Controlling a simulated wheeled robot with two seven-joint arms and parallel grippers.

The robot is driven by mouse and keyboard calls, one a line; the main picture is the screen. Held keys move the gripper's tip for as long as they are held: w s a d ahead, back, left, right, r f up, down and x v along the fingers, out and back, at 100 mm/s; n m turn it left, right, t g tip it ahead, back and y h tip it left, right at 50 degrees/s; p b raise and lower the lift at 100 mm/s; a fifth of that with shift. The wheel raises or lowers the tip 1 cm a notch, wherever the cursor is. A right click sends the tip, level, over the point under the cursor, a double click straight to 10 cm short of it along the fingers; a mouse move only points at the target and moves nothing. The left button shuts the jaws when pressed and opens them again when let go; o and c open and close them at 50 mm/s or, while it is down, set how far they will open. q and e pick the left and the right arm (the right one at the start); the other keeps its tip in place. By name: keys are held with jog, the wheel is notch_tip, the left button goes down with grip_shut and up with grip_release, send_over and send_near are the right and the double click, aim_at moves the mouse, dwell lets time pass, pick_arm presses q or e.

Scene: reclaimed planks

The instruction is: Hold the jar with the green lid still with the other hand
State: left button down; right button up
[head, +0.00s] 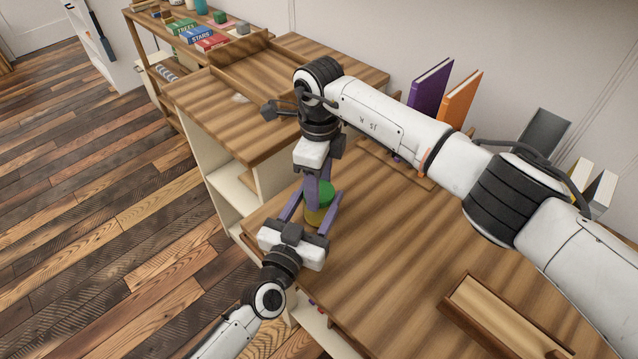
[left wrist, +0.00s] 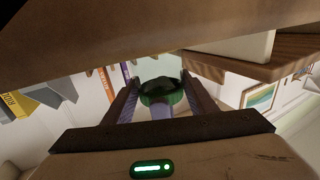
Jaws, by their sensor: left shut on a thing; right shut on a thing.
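In the left wrist view the green lid (left wrist: 158,97) shows between my left gripper's fingers (left wrist: 160,92), dark and partly covered.
A purple book (head: 430,88) and an orange book (head: 459,101) stand at the back of the desk (head: 400,260). A wooden tray (head: 505,318) lies at the front right. A shelf with boxes and small items (head: 197,35) stands at the back left. The desk's middle is clear.

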jog(key=m, duration=0.6)
jog(key=o, duration=1.2)
jog(key=shift+r, duration=2.25)
jog(key=shift+c, duration=0.5)
jog(key=n, duration=0.1)
jog(key=r+n, duration=0.1)
jog(key=n, duration=0.2)
jog(key=shift+r, duration=0.3)
jog(key=n, duration=0.2)
jog(key=r+n, duration=0.1)
jog(key=n, duration=0.1)
jog(key=r+n, duration=0.1)
jog(key=shift+n, duration=0.4)
